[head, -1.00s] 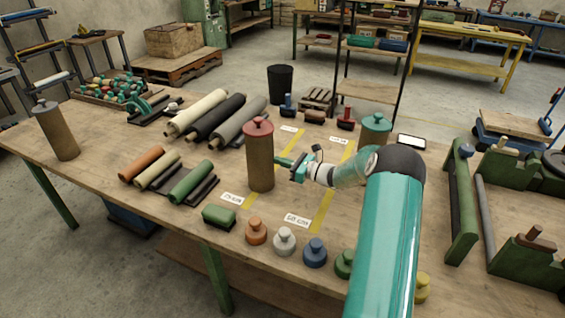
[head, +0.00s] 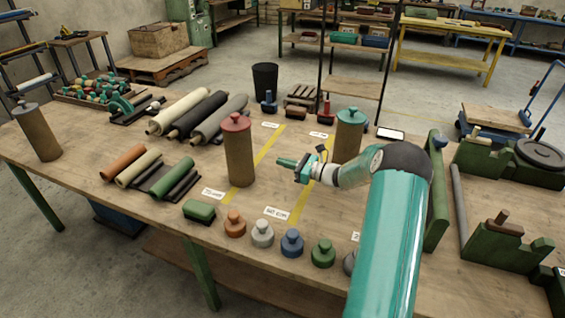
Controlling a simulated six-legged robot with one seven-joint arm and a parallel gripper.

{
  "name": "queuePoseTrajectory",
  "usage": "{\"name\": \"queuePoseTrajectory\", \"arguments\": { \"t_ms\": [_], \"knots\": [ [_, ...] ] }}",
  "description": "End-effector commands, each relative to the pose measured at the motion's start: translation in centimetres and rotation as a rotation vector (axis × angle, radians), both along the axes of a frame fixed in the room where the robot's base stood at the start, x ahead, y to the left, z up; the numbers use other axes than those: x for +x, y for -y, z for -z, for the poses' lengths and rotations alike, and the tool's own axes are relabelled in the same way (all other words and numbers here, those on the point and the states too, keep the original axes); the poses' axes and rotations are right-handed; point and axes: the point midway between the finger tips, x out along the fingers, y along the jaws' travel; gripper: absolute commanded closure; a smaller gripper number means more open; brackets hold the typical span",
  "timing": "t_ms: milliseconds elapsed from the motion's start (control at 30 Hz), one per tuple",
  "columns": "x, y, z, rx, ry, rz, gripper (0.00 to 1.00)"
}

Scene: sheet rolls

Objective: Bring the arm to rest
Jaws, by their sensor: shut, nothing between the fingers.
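My gripper (head: 287,163) is shut and empty. It is held above the middle of the wooden table (head: 180,225), pointing left. A brown cylinder with a red knobbed cap (head: 239,152) stands upright just left of it, with a small gap between them in the picture. A cylinder with a teal cap (head: 348,137) stands upright behind my wrist, its lower part partly hidden. My teal arm reaches in from the lower right and covers part of the table's right side.
Small rolls (head: 172,180) lie on the left, larger rolls (head: 205,113) behind them. Several knobbed caps (head: 262,234) line the front edge. A grey-capped cylinder (head: 37,132) stands far left. A green stand (head: 437,190) is right of my arm. Yellow strips (head: 303,195) mark fairly clear wood.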

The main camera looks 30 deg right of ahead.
Motion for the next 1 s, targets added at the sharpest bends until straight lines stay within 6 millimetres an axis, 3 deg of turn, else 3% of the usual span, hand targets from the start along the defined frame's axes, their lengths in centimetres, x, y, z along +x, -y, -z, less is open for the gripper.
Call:
{"name": "queuePoseTrajectory", "arguments": {
  "t_ms": [267, 367, 467, 667, 800, 1000],
  "knots": [
    [0.1, -0.2, 0.0, -0.001, 0.0, -0.003, 1.0],
    [0.2, -1.2, -0.6, -0.03, 0.0, -0.026, 1.0],
    [0.0, -3.9, -2.1, -0.117, 0.0, -0.093, 1.0],
    [-2.6, -12.0, -6.2, -0.422, 0.019, -0.317, 1.0],
    [-5.7, -16.9, -8.6, -0.647, 0.049, -0.476, 1.0],
    [-11.1, -22.2, -11.5, -0.958, 0.119, -0.685, 1.0]
  ]
}}
